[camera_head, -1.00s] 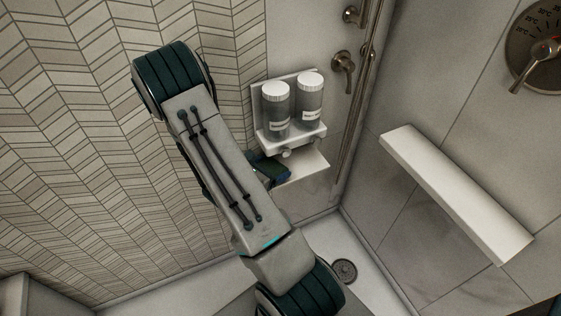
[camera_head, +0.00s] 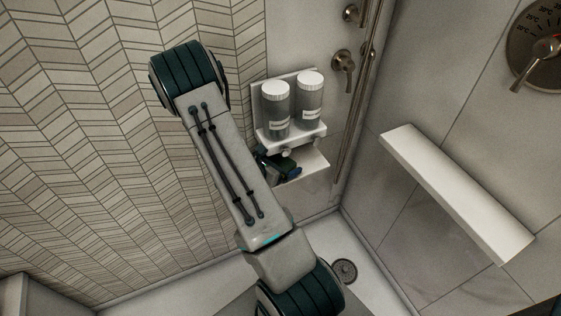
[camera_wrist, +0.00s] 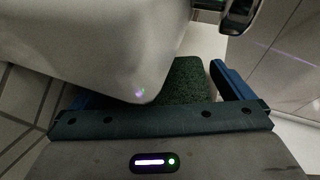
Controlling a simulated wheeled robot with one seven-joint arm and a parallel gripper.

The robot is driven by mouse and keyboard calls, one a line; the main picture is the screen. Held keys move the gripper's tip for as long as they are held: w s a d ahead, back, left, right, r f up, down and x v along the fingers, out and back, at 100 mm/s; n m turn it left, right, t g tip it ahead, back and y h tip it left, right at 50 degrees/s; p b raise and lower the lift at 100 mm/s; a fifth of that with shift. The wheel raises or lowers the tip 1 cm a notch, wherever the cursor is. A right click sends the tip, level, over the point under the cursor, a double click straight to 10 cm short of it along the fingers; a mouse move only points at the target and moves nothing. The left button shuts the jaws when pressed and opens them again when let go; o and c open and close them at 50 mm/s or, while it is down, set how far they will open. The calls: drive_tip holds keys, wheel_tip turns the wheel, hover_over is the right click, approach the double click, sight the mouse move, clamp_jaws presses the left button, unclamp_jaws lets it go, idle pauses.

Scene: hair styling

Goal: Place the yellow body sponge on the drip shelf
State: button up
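A dark green, rough-textured block (camera_wrist: 185,82), sponge-like and not yellow here, lies between the fingers of my gripper (camera_wrist: 160,82) in the wrist view. The right finger is close to the block's right side. A large pale shape covers the block's left part and most of the left finger, so I cannot tell whether the fingers grip it. In the head view my gripper (camera_head: 285,168) is small and dark, partly behind my arm, at a small white shelf (camera_head: 315,162) below the dispenser. This may be the drip shelf.
A wall dispenser with two bottles (camera_head: 276,110) (camera_head: 310,100) is close above the small shelf and my gripper. A vertical metal rail (camera_head: 358,110) stands to its right. A long white ledge (camera_head: 455,195) is on the right wall. A drain (camera_head: 343,271) is in the floor.

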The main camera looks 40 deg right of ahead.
drive_tip(key=shift+r, duration=0.1)
drive_tip(key=shift+r+p, duration=0.2)
drive_tip(key=shift+p, duration=0.1)
drive_tip(key=v, duration=1.2)
drive_tip(key=s+a+r+m+g+y, duration=0.4)
drive_tip(key=s+r+m+g+y, duration=0.15)
drive_tip(key=s+r+m, duration=0.55)
drive_tip(key=a+r+m+t+y, duration=0.5)
drive_tip(key=a+r+m+y, duration=0.2)
drive_tip(key=a, duration=0.4)
drive_tip(key=shift+s+a+r+m+y+p, duration=0.25)
drive_tip(key=shift+m+y, duration=0.3)
drive_tip(key=shift+m, duration=0.35)
drive_tip(key=shift+d, duration=0.1)
